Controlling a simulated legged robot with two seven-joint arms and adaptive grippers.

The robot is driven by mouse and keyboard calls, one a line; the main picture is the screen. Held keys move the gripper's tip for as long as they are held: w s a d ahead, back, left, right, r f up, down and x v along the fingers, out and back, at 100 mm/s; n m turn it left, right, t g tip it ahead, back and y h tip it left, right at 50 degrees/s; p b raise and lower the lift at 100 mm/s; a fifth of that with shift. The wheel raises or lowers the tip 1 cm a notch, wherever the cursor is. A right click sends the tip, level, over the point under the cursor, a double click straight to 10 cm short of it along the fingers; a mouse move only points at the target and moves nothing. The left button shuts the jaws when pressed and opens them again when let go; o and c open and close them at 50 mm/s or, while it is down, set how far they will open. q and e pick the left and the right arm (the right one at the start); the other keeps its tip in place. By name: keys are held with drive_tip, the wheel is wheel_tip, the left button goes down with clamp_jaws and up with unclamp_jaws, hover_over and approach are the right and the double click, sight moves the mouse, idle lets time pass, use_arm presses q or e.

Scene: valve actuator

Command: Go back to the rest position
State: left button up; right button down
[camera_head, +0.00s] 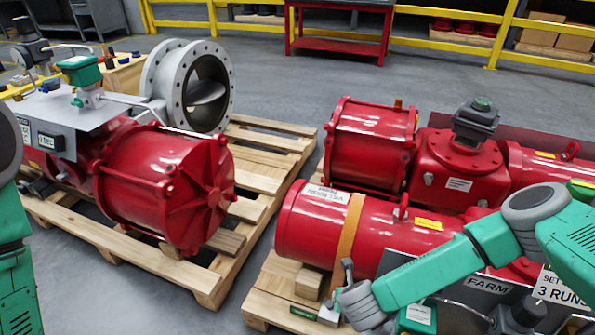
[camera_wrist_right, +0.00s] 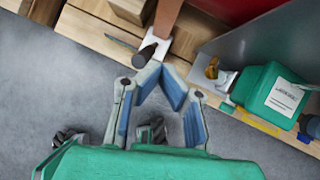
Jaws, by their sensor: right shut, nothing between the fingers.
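My right arm comes in from the right in the head view, over the front of the right-hand red actuator (camera_head: 320,232). My right gripper (camera_head: 343,290) is by the near edge of the pallet under that actuator. In the right wrist view the gripper (camera_wrist_right: 162,70) has its blue-padded fingers drawn together at the tips, with nothing held. The tips are close to a small dark cylinder-shaped part (camera_wrist_right: 153,47) and a white plate at the pallet edge; I cannot tell whether they touch. Only part of my left arm shows at the left edge; its gripper is out of frame.
A second red actuator (camera_head: 165,180) with a grey flanged valve (camera_head: 190,85) stands on a wooden pallet (camera_head: 262,165) at left. A green box (camera_wrist_right: 270,95) is right of the gripper in the wrist view. A red table (camera_head: 340,45) and yellow railing (camera_head: 500,40) stand behind. Grey floor is open between.

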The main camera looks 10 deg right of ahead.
drive_tip(key=s+a+r+n+g+y+p, duration=0.1)
drive_tip(key=s+a+r+n+y+p, duration=0.15)
drive_tip(key=s+a+n, duration=0.55)
drive_tip(key=s+a+r+n+g+y+p, duration=0.15)
drive_tip(key=s+r+n, duration=0.3)
drive_tip(key=n, duration=0.75)
drive_tip(key=s+d+r+n+g+h+p, duration=0.1)
drive_tip(key=s+d+r+n, duration=0.3)
drive_tip(key=d+n, duration=0.4)
drive_tip(key=s+d+r+n+g+h+p, duration=0.1)
drive_tip(key=s+d+r+n+g, duration=0.1)
drive_tip(key=s+d+r+n, duration=0.2)
drive_tip(key=s+d+n, duration=0.3)
drive_tip(key=d+n, duration=0.1)
drive_tip(key=n, duration=0.4)
drive_tip(key=shift+d+h, duration=0.15)
drive_tip(key=shift+h, duration=0.25)
drive_tip(key=shift+f, duration=0.1)
